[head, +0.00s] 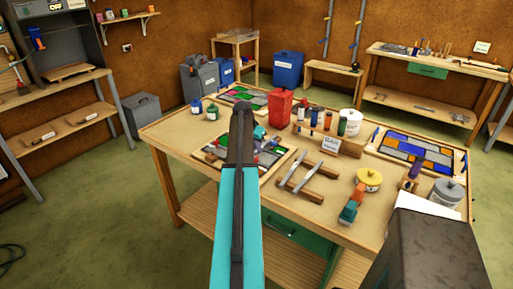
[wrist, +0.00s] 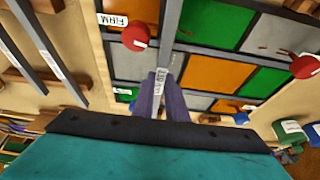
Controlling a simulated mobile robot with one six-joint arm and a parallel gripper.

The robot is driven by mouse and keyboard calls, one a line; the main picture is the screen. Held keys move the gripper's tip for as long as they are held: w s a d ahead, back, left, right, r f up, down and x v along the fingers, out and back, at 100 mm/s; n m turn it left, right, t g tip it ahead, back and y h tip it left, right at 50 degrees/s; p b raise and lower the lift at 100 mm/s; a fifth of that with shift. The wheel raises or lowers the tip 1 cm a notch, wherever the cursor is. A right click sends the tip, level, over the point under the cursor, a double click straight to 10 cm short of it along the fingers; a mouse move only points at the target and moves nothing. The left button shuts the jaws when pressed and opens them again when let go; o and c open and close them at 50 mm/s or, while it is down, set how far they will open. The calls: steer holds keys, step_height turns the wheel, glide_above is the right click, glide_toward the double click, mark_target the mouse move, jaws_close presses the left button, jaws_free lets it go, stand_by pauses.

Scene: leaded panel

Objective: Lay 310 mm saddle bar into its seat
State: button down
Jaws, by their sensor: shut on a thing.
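In the wrist view my gripper (wrist: 160,92) is shut on a grey saddle bar (wrist: 170,35) with a white label between the fingers; the print is too small to read surely. The bar runs up the picture over a leaded panel (wrist: 210,65) of green, orange and grey glass. I cannot tell whether the bar touches the panel or its seat.
Red knobs (wrist: 135,38) stand by the panel, one near a "FIRM" label (wrist: 113,20). Bare bench top shows at the front left.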

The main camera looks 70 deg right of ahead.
steer(key=shift+f, duration=0.5)
steer(key=c, duration=1.7)
jaws_free()
steer(key=shift+f, duration=0.1)
steer(key=shift+b, duration=0.3)
steer(key=b+v, duration=0.3)
steer(key=v, duration=1.1)
